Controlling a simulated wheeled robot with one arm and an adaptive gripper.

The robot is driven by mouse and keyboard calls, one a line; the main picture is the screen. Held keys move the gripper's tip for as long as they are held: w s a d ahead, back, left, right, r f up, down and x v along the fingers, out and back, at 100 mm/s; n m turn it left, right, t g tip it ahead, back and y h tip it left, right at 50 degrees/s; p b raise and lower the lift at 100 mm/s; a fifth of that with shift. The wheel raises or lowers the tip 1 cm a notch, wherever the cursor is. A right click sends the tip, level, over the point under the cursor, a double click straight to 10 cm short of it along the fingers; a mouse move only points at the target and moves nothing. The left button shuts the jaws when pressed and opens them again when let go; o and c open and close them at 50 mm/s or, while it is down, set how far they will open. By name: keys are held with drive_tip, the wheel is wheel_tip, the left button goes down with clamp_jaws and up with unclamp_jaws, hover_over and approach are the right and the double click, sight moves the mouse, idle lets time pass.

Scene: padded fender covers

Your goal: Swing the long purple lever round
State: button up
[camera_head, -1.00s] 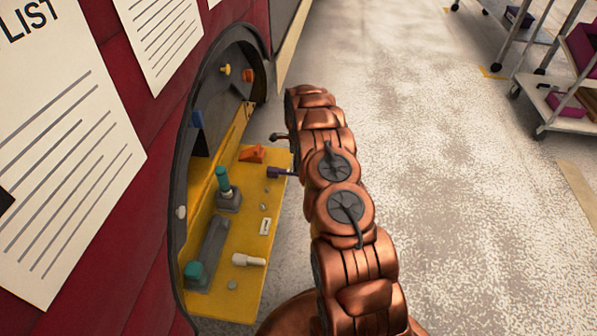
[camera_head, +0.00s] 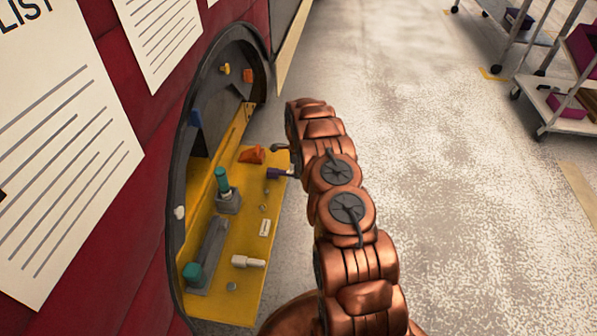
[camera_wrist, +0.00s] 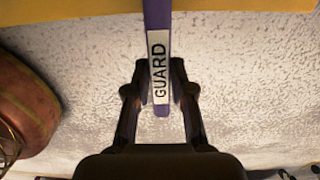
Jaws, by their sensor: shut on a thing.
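The long purple lever (camera_wrist: 158,20) shows in the wrist view, running down from the yellow panel edge, with a white label reading GUARD. My gripper (camera_wrist: 160,88) is shut on the lever near its free end, one dark finger on each side of the label. In the head view, a short piece of the purple lever (camera_head: 277,173) shows at the right edge of the yellow panel (camera_head: 262,258). The rest of it and my gripper are hidden behind my copper arm there.
The panel carries a green-capped lever (camera_head: 222,180), a teal knob on a grey slide (camera_head: 192,273), a white handle (camera_head: 248,262) and an orange knob (camera_head: 252,155). A dark rim (camera_head: 176,215) surrounds the recess. Shelved carts (camera_head: 560,100) stand far right; the floor between is clear.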

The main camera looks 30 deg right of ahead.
clamp_jaws()
